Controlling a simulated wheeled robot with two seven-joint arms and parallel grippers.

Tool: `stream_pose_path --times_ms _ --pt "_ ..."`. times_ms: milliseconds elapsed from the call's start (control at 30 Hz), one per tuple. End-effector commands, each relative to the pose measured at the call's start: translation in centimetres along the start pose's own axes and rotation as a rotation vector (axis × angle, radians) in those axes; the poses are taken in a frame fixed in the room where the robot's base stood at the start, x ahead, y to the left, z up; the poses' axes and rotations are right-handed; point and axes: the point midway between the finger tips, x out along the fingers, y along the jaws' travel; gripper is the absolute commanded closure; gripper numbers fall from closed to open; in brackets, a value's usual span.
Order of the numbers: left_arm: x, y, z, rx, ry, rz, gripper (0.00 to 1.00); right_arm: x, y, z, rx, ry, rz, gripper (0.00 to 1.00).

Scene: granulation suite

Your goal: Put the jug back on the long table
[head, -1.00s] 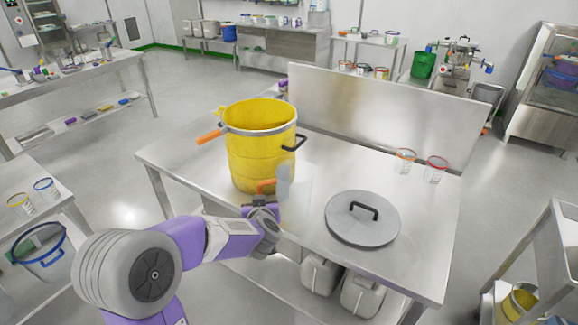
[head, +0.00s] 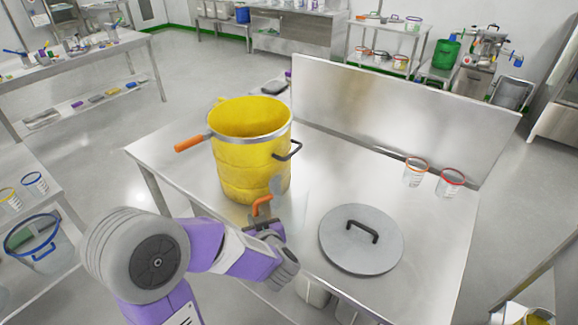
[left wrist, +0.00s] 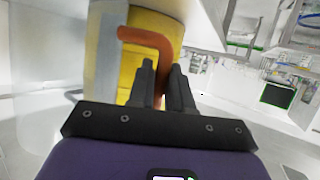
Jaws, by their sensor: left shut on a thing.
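The jug (head: 291,207) is a clear, faint vessel with an orange handle (head: 262,204). It is upright in front of the yellow drum, over the near part of the long steel table (head: 312,160). I cannot tell whether its base touches the tabletop. My left gripper (head: 262,220) is shut on the orange handle. In the left wrist view the handle (left wrist: 150,36) runs down between the fingers (left wrist: 160,85), and the jug's clear body is hard to make out. My right gripper is not in view.
The yellow drum (head: 248,160) stands behind the jug, its side handles sticking out. A grey lid (head: 345,254) lies to the right. Two clear beakers, one orange-rimmed (head: 414,175) and one red-rimmed (head: 450,185), stand by the upright back panel (head: 390,115). Tabletop between drum and beakers is clear.

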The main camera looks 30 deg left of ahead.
Motion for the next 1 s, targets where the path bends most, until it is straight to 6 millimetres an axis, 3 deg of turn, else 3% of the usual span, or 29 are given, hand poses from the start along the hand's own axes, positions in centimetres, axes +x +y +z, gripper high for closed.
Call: stream_pose_path --times_ms 133,267,367,800,1000 --pt "-1.4 0.8 -0.5 -0.019 0.002 0.011 1.00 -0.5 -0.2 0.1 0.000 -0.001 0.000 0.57" --pt "-1.2 1.9 -0.8 -0.023 0.001 0.012 1.00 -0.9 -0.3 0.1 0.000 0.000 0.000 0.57" --pt "-0.1 3.6 -1.1 -0.023 0.001 0.011 1.00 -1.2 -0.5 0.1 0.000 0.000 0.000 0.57" --pt "5.8 12.4 -2.9 -0.027 0.001 0.010 1.00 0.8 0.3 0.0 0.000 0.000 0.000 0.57" --pt "7.2 14.7 -3.6 -0.026 0.001 0.010 1.00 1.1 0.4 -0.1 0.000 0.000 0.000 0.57"
